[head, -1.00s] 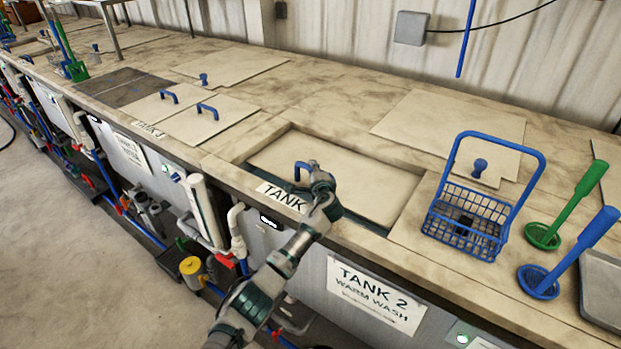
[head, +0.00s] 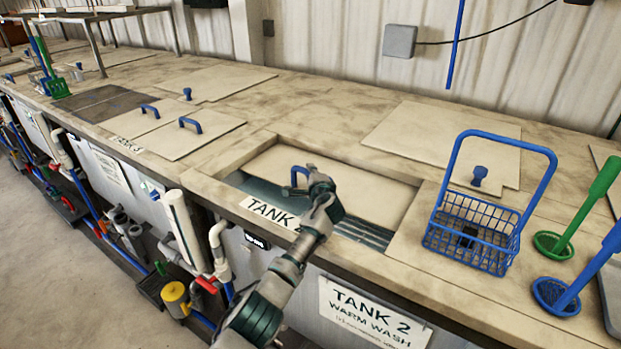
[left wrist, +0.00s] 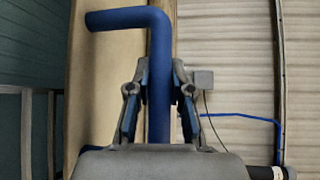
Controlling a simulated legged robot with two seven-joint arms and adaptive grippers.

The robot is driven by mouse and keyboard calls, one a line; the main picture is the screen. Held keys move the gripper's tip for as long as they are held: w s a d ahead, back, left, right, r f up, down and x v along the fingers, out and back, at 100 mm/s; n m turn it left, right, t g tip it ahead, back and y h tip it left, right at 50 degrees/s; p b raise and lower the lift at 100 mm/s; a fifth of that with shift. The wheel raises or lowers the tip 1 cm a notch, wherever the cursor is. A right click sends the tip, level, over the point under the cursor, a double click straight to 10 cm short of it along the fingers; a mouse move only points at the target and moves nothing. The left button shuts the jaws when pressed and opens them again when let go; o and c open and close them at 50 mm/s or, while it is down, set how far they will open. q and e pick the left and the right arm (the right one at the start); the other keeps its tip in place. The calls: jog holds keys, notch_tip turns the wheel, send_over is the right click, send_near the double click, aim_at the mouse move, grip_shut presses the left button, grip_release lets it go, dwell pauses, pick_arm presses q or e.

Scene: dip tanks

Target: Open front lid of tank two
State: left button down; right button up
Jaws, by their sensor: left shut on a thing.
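The front lid (head: 272,160) of tank two is a beige panel. A wide teal gap shows the tank's inside (head: 362,230) between its near edge and the front rim. The lid looks tilted up at the near side. Its blue handle (head: 294,176) is partly hidden behind my left gripper (head: 307,182). In the left wrist view the bent blue handle (left wrist: 158,60) stands between the two fingers of the gripper (left wrist: 159,92), which is shut on it. There the lid (left wrist: 88,70) is a narrow beige strip beside the teal interior (left wrist: 30,60). My right gripper is out of view.
A blue wire basket (head: 470,235) stands right of the opening. A back lid (head: 440,140) with a blue knob (head: 479,174) lies flat behind it. Green (head: 580,210) and blue (head: 580,275) strainers stand at far right. Tank three's lids (head: 190,137) lie flat at left. Pipes run along the front.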

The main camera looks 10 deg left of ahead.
pick_arm(q)
jog(key=shift+f, duration=0.1)
jog(key=c, duration=1.3)
grip_release()
jog(key=shift+d, duration=0.15)
jog(key=v, duration=1.1)
jog(key=shift+s+d, duration=0.15)
jog(key=shift+s, duration=0.2)
